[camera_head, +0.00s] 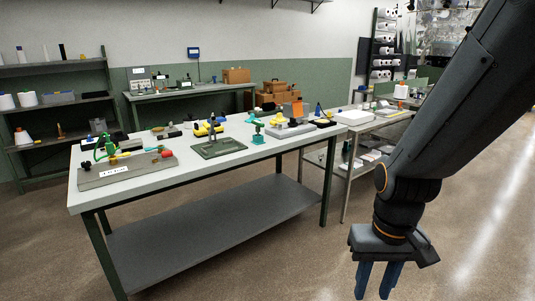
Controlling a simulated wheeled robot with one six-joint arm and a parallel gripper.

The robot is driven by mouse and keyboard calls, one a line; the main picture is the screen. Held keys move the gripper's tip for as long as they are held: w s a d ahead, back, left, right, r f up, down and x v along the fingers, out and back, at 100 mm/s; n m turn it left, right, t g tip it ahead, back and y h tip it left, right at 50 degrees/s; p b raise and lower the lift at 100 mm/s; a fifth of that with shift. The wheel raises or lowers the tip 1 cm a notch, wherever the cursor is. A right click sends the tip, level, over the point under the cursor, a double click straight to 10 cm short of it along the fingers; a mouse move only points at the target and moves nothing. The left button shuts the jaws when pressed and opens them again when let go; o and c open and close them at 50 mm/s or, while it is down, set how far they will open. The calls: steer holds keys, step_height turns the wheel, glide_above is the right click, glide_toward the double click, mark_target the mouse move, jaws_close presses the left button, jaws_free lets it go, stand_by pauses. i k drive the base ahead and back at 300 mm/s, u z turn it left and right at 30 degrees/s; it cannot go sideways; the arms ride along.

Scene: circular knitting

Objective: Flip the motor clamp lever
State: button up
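My gripper (377,286) hangs at the lower right with its blue fingers pointing down. A gap shows between the fingers, and nothing is held. It is in front of the worktable (160,207) and well apart from everything on it. A grey base board (125,174) at the table's left end carries a green upright lever-like part (110,146) and a red knob (166,153). A dark green plate fixture (218,147) with an upright post stands mid-table. A teal stand (258,133) is to its right. I cannot tell which part is the motor clamp lever.
Yellow parts (209,128) and a grey block with an orange panel (297,109) sit further back on the table. A second table (372,128) adjoins at the right. The lower shelf (205,228) is bare. The floor at the front and right is clear.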

mark_target(272, 123)
steer(key=u, duration=0.2)
steer(key=i, duration=1.05)
steer(key=z, duration=0.25)
steer(key=i, duration=1.7)
steer(key=u, duration=0.2)
